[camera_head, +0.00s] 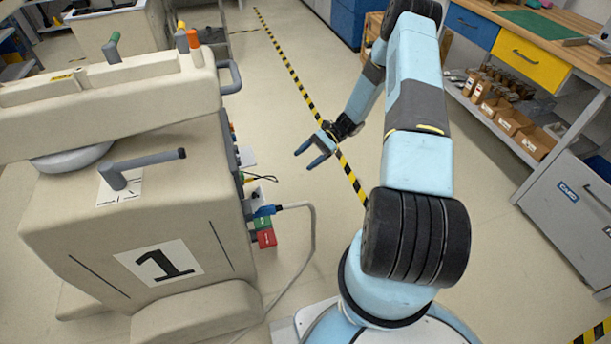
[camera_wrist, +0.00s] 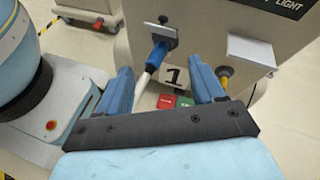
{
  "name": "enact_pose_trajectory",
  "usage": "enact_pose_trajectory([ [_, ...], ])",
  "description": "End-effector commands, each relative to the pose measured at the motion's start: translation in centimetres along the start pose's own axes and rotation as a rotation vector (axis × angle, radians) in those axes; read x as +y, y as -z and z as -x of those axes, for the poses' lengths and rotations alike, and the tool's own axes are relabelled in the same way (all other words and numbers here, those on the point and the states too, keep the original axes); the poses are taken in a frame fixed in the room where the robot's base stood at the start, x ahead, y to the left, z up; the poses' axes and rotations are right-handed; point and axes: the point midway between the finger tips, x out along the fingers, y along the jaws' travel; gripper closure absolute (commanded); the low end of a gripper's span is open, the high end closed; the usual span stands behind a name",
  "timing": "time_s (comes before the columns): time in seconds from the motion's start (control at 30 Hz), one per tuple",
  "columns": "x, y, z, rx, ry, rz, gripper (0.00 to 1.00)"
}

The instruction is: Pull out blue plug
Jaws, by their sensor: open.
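The blue plug (camera_head: 265,211) sits in the side panel of the beige covered cart (camera_head: 110,215) marked 1. A pale cable (camera_head: 312,235) runs from it down to the floor. In the wrist view the blue plug (camera_wrist: 156,54) sits under a grey bracket, with its cable slanting down between my fingers. My gripper (camera_head: 305,158) is open and empty, to the right of the cart panel and apart from the plug. In the wrist view my gripper (camera_wrist: 160,68) has its fingers spread, with the plug up and beyond them, nearer the left finger.
A yellow plug (camera_wrist: 225,74) sits right of the blue one, under a white plate (camera_wrist: 251,50). Red (camera_head: 266,238) and green (camera_head: 263,222) blocks sit below the blue plug. A workbench (camera_head: 540,50) stands at right. Floor between is clear.

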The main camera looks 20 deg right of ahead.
Motion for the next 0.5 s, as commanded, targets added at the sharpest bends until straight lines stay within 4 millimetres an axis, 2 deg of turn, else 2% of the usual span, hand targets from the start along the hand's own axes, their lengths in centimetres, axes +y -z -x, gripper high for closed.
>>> enact_pose_trajectory([
  [0.03, -0.6, -1.4, 0.8, 0.027, -0.022, 0.024, 0.32],
  [0.5, -3.4, -13.0, 5.8, 0.246, -0.211, 0.224, 0.32],
])
